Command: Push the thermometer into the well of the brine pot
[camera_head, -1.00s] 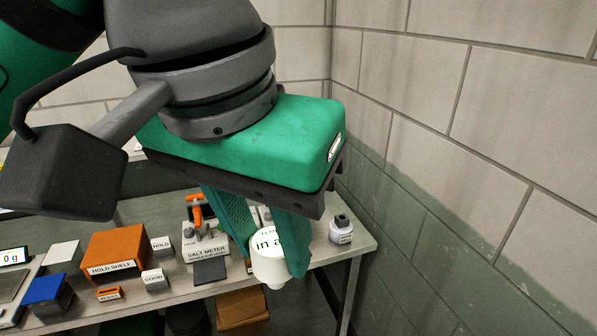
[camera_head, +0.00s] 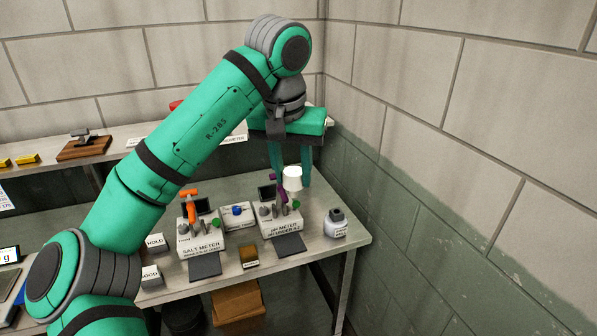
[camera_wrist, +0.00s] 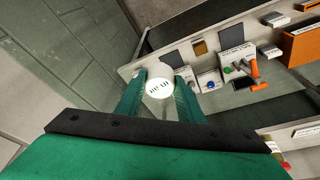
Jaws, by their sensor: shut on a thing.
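My gripper (camera_head: 291,180) is shut on a white labelled piece (camera_head: 292,173), held between the two green fingers above the right part of the bench. The piece looks like a short cylinder; its lettering shows in the wrist view (camera_wrist: 159,88) but is too small to read. I cannot tell whether it is the thermometer. I cannot make out a brine pot or its well in these frames.
Below the gripper stands a pH meter (camera_head: 283,224) with a purple part. A salt meter (camera_head: 200,240) with an orange handle is left of it. A bottle (camera_head: 336,223) stands near the bench's right end, close to the wall. A shelf (camera_head: 120,150) runs behind.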

